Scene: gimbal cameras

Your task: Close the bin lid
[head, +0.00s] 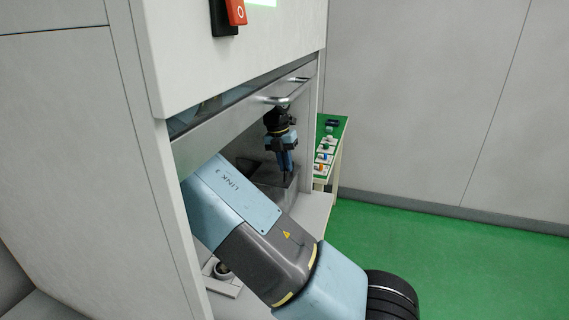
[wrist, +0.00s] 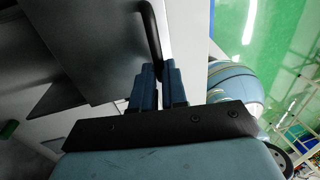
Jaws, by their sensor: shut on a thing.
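My gripper (wrist: 158,70) is shut on a black bar handle (wrist: 152,28) in the wrist view. The handle stands along the edge of a smooth dark grey panel (wrist: 85,40), which looks like the bin lid. In the head view my gripper (head: 285,172) points down inside the cabinet, at a grey box-like bin (head: 281,193) on the cabinet floor. The gripper and bin are small and dark there, so the lid's exact angle cannot be told. My arm hides part of the cabinet inside.
The grey cabinet (head: 75,130) encloses the space, with a raised front panel with a metal bar handle (head: 287,98) above my arm. A red switch (head: 236,12) is at the top. A green-topped table (head: 334,127) with small items stands behind. Green floor is clear to the right.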

